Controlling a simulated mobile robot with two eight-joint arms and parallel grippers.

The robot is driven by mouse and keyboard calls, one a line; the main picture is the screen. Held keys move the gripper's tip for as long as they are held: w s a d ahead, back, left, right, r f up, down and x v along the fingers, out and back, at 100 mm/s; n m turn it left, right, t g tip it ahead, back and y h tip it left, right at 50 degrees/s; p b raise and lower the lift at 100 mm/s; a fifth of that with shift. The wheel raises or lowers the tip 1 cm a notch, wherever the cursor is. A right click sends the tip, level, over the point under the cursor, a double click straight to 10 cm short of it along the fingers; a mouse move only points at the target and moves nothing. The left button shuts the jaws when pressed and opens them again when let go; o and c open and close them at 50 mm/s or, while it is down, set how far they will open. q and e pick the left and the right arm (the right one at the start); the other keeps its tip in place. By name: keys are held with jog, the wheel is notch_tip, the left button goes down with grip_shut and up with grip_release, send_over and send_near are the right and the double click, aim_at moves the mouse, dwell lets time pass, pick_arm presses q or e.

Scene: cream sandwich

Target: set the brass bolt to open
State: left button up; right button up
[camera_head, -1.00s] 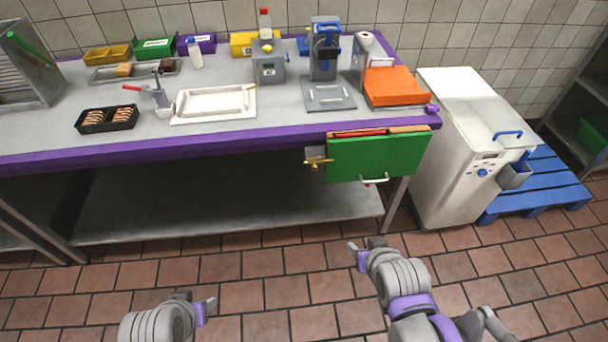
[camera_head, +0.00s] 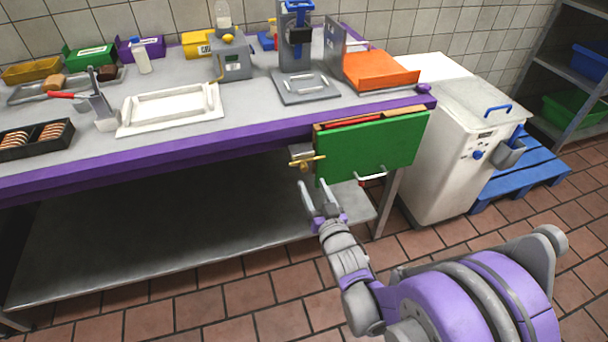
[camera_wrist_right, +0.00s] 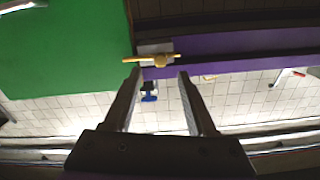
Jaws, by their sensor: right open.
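The brass bolt (camera_head: 306,162) is a small rod lying roughly level on a grey plate, beside the left edge of a green panel (camera_head: 372,145) under the table edge. In the right wrist view the bolt (camera_wrist_right: 157,59) lies across the view, just beyond my fingertips, with one end reaching toward the green panel (camera_wrist_right: 60,50). My right gripper (camera_head: 318,187) is open and empty, just below the bolt; its fingers (camera_wrist_right: 158,80) are spread on either side of the bolt's middle, with no visible contact. My left gripper is out of view.
A metal handle (camera_head: 371,176) sticks out low on the green panel. The purple table edge (camera_head: 230,133) runs above, with a grey lower shelf (camera_head: 150,255) beneath. A white bin (camera_head: 455,150) stands to the right. Floor in front is open.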

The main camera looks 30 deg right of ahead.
aim_at(305, 170)
jog(key=x, duration=0.5)
jog(key=shift+w, duration=0.35)
grip_shut()
dwell(1.1)
